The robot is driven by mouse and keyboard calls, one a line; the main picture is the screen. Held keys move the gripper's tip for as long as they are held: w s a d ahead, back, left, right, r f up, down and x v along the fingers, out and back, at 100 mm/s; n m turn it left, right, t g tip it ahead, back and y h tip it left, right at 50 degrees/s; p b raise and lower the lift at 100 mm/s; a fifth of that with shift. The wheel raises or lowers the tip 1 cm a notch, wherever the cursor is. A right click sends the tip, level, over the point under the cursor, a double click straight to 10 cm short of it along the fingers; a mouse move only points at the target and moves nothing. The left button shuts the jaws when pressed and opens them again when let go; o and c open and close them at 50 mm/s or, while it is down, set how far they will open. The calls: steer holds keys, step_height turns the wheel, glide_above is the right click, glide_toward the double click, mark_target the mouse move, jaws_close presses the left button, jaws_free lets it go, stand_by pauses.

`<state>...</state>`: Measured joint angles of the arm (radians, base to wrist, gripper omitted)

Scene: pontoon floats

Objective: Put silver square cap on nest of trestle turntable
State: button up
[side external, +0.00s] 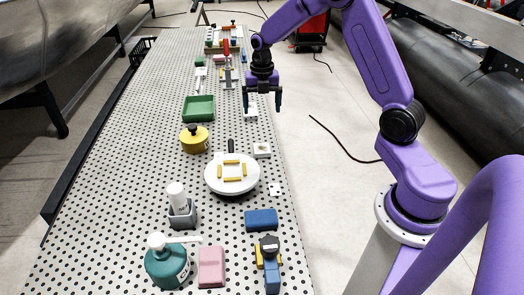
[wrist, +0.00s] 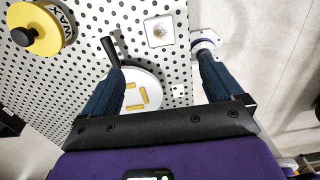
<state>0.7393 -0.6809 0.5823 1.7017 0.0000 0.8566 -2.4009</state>
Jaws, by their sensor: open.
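The trestle turntable (side external: 232,186) is a white round disc with several yellow bars framing a square nest (side external: 232,171). A black handle (side external: 231,146) sticks out from its far side. In the wrist view the turntable (wrist: 148,79) shows between the fingers, partly covered by my gripper. A pale square plate (side external: 262,150) beside it bears a small greyish piece, likely the silver square cap; the plate (wrist: 152,43) and piece (wrist: 159,31) also show in the wrist view. My gripper (side external: 263,104) is open and empty, fingers down, raised beyond the turntable near the board's right edge.
A yellow tin (side external: 194,139), green tray (side external: 198,109), grey holder with white bottle (side external: 180,212), teal bottle (side external: 166,265), pink block (side external: 211,266) and blue block (side external: 261,219) stand around the turntable. The perforated board (side external: 110,190) is clear at the left.

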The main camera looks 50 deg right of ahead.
mark_target(262, 148)
step_height(262, 148, down, 16)
steer(key=c, duration=1.4)
steer(key=shift+r, duration=0.1)
